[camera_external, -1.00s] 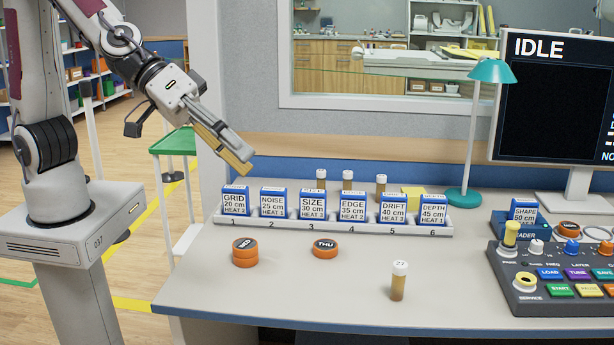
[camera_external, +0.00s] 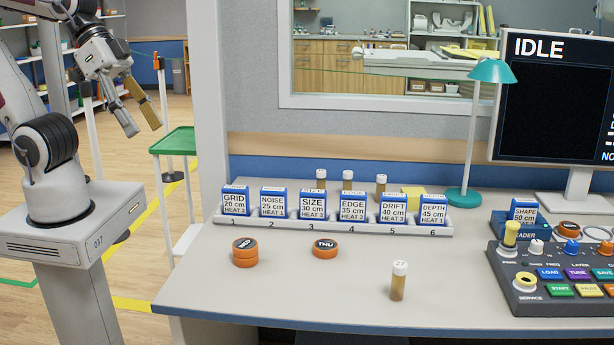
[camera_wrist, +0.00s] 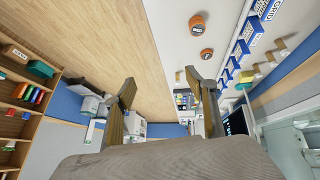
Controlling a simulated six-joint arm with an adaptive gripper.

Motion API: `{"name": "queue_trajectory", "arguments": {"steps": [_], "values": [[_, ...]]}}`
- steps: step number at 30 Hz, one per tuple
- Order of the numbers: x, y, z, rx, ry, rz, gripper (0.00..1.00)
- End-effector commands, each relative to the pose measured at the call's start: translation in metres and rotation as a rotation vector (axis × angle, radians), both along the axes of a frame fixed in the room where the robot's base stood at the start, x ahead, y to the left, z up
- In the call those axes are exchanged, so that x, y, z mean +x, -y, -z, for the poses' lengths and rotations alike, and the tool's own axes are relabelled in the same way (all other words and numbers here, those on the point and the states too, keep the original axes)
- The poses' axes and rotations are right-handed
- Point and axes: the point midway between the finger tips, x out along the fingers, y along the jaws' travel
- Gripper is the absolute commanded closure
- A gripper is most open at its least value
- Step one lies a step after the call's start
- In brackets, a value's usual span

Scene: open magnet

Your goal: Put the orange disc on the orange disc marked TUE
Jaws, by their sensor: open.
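An orange stack of discs (camera_external: 245,256) stands on the left of the desk; its small top label is tilted and I cannot read it surely. A single orange disc (camera_external: 325,249), marked THU, lies to its right. Both show in the wrist view, the stack (camera_wrist: 196,28) near the top edge and the single disc (camera_wrist: 207,55) below it. I cannot read TUE on any disc. My gripper (camera_external: 145,130) is open and empty, well left of the desk and above the floor; its fingers also show apart in the wrist view (camera_wrist: 160,82).
A rack (camera_external: 340,228) of blue-and-white boxes stands behind the discs. An amber vial (camera_external: 398,283) stands front right. A control panel (camera_external: 560,275) and another orange disc (camera_external: 568,228) are at the right. A green-topped stand (camera_external: 173,141) is near my arm.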

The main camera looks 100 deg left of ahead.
Motion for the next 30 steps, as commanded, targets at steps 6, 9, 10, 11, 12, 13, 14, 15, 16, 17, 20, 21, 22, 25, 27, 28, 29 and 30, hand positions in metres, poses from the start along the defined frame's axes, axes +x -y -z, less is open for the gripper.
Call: {"name": "queue_trajectory", "arguments": {"steps": [6, 9, 10, 11, 12, 13, 14, 15, 16, 17, 20, 21, 22, 25, 27, 28, 29, 30], "values": [[-0.041, -0.034, 0.007, 0.112, -0.054, -0.016, 0.44], [-0.05, -0.042, 0.009, 0.138, -0.069, -0.022, 0.44], [-0.052, -0.043, 0.01, 0.142, -0.072, -0.023, 0.44], [-0.053, -0.044, 0.01, 0.145, -0.074, -0.024, 0.44], [-0.054, -0.045, 0.01, 0.147, -0.076, -0.024, 0.44], [-0.054, -0.045, 0.01, 0.148, -0.076, -0.025, 0.44], [-0.054, -0.045, 0.01, 0.149, -0.077, -0.025, 0.44], [-0.054, -0.045, 0.01, 0.149, -0.077, -0.025, 0.44], [-0.054, -0.045, 0.01, 0.148, -0.076, -0.025, 0.44], [-0.054, -0.045, 0.01, 0.148, -0.076, -0.025, 0.44], [-0.054, -0.045, 0.01, 0.148, -0.076, -0.025, 0.44], [-0.053, -0.045, 0.01, 0.147, -0.076, -0.024, 0.44], [-0.053, -0.045, 0.01, 0.147, -0.076, -0.024, 0.44], [-0.053, -0.045, 0.01, 0.147, -0.075, -0.024, 0.44], [-0.053, -0.045, 0.01, 0.147, -0.075, -0.024, 0.44], [-0.053, -0.045, 0.01, 0.147, -0.075, -0.024, 0.44], [-0.053, -0.045, 0.01, 0.147, -0.075, -0.024, 0.44], [-0.053, -0.045, 0.01, 0.147, -0.075, -0.024, 0.44]]}}
